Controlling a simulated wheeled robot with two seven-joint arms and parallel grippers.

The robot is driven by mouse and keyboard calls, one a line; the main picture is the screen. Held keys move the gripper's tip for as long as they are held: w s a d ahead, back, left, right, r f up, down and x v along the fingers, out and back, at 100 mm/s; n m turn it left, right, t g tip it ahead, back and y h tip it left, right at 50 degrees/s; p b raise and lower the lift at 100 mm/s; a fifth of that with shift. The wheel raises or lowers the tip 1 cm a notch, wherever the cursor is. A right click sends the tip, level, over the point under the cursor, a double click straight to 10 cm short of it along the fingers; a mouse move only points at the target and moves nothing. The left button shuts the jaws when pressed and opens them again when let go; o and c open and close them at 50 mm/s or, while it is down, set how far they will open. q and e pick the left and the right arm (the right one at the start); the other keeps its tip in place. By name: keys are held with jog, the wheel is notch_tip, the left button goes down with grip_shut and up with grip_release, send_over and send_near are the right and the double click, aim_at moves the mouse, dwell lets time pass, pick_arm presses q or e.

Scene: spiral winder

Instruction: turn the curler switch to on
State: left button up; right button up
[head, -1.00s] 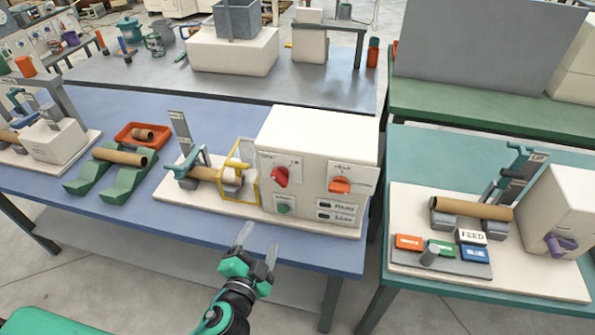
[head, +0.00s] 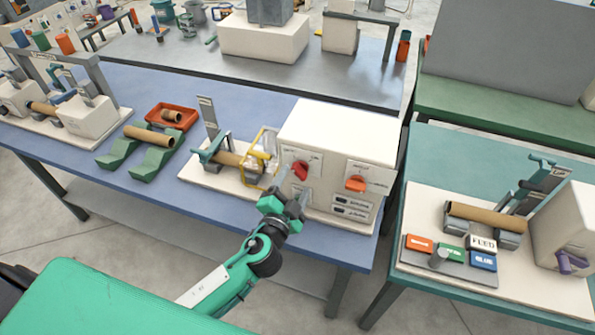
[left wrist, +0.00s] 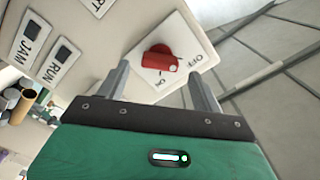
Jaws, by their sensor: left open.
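The winder's white control box (head: 340,135) stands at the right end of the blue table. A red rotary switch (head: 300,170) is on its front, on a white plate. My right gripper is not in view.
An orange switch (head: 356,184) and two labelled indicators (head: 352,210) sit to the right on the same front. The yellow frame (head: 262,160) stands just left of the box. A cardboard tube (head: 150,138) lies on green supports. A teal table (head: 420,150) stands to the right.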

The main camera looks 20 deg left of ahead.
aim_at(298, 175)
pick_arm(q)
jog(key=shift+w+p, duration=0.35)
jog(key=shift+w, duration=1.25)
jog(key=c, duration=1)
